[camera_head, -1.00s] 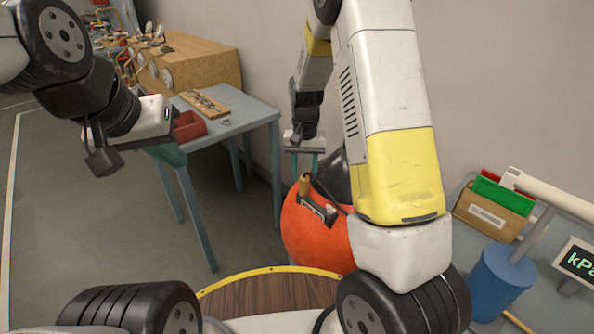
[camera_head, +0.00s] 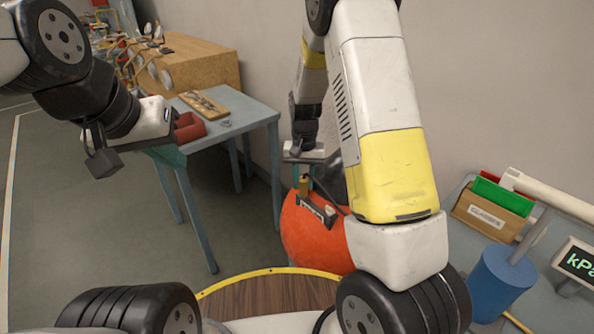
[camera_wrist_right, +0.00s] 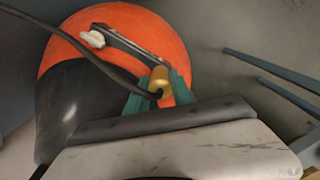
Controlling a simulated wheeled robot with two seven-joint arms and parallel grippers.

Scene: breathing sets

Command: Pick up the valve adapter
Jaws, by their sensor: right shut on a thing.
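The valve adapter (camera_head: 304,185), a small brass-coloured fitting, is upright at the top of an orange rounded tank (camera_head: 312,240). In the right wrist view the adapter (camera_wrist_right: 160,78) sits between the two teal fingers of my right gripper (camera_wrist_right: 158,88), which is shut on it. In the head view this gripper (camera_head: 303,174) is over the tank, partly hidden by my own arm. A dark hose (camera_wrist_right: 95,55) runs to the adapter; the exact joint is unclear. My left gripper (camera_head: 166,154) is at the left, away from the tank, its finger opening not clear.
A blue-grey table (camera_head: 235,110) behind left carries a red bin (camera_head: 188,127) and a wooden board (camera_head: 203,104). A card box (camera_head: 490,213), a blue cylinder (camera_head: 502,282) and a kPa display (camera_head: 580,262) stand at the right. A wall is close behind the tank.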

